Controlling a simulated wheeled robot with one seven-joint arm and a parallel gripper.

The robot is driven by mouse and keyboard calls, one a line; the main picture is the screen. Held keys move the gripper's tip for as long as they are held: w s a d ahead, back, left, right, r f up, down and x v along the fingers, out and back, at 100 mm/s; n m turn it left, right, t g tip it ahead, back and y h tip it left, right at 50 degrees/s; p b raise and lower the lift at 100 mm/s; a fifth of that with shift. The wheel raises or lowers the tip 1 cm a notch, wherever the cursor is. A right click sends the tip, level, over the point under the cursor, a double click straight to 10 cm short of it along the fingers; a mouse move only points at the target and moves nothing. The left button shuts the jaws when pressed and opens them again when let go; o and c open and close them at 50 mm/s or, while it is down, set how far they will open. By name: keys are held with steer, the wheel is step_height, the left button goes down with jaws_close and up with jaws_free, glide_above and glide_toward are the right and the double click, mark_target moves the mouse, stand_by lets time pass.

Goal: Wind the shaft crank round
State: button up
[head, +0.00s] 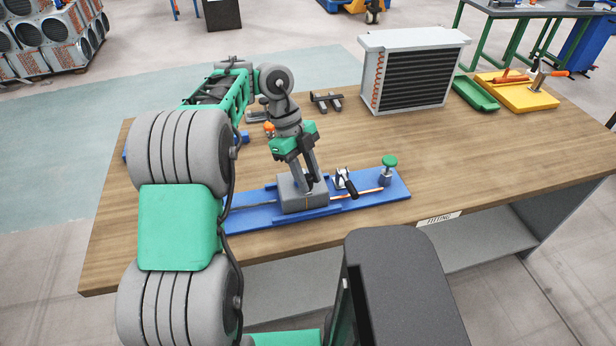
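The tube expander sits on the wooden bench as a long blue base plate (392,185) with a grey block (305,202) on it. A thin rod (255,206) runs out of the block's left side, and a copper tube (368,191) lies to its right. A lever with a black grip (348,186) stands just right of the block, and a post with a green knob (389,162) stands near the right end. My gripper (309,184) points down at the block's top. Its fingertips are small and dark, so their gap and any contact are unclear. I cannot make out a shaft crank for certain; my arm covers the left end.
A finned coil unit (412,75) stands at the back of the bench. A green tray (475,94) and a yellow board with tools (517,92) lie to the right. Dark pipe pieces (326,101) lie behind my gripper. The bench's right front is clear.

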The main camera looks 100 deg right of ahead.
steer(key=o, duration=0.3)
steer(key=shift+r, duration=0.1)
steer(key=p+v, duration=0.6)
steer(key=v, duration=0.1)
steer(key=shift+r, duration=0.25)
steer(key=shift+w+d, duration=0.1)
steer(key=shift+w, duration=0.1)
